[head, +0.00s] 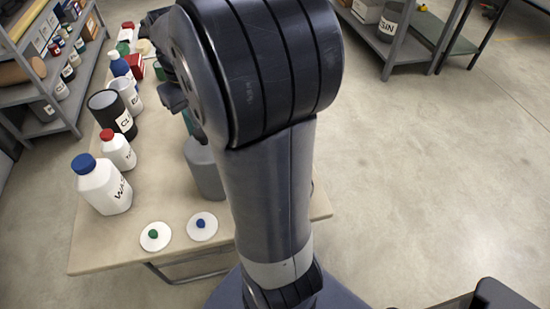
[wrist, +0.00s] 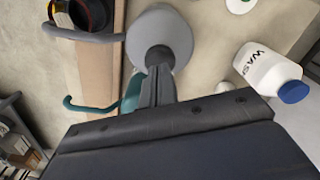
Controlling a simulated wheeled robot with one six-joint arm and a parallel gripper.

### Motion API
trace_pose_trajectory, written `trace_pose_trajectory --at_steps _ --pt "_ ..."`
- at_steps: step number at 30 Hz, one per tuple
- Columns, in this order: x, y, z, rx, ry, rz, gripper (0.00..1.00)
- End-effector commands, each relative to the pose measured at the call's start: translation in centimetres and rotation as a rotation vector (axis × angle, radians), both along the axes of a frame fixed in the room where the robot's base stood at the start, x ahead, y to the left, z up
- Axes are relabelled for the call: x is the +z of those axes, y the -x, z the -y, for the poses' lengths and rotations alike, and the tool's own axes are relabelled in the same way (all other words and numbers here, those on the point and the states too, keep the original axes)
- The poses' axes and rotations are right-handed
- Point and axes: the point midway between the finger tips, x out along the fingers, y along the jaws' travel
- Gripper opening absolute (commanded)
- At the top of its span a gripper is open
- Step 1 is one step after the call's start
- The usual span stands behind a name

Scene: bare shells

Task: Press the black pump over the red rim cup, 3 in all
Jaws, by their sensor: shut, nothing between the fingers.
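In the wrist view my gripper (wrist: 157,72) is shut and empty. Its fingertips overlap the dark round top of a pale grey bottle (wrist: 173,24); I cannot tell whether they touch it. In the head view a grey bottle (head: 204,168) is partly behind my arm, and my gripper (head: 172,96) shows only in part. A teal curved spout (wrist: 90,106) lies left of the fingers, and a grey curved spout (wrist: 85,38) is farther up. A dark cup (wrist: 98,14) sits at the upper left. I cannot make out a red rim or a clearly black pump.
A white bottle with a blue cap (head: 103,188) stands at the table's left; it also shows in the wrist view (wrist: 267,68). Near the front lie white discs with a green knob (head: 155,237) and a blue knob (head: 202,227). A black cup (head: 112,112) stands farther back.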

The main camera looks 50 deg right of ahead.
Motion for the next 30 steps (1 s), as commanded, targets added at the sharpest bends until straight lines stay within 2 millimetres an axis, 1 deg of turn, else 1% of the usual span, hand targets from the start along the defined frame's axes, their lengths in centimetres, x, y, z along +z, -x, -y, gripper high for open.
trace_pose_trajectory --at_steps 10,30 --pt "-0.2 0.0 0.0 0.000 0.000 0.000 0.00" --pt "-2.6 0.0 0.0 0.000 0.000 -0.002 0.00"
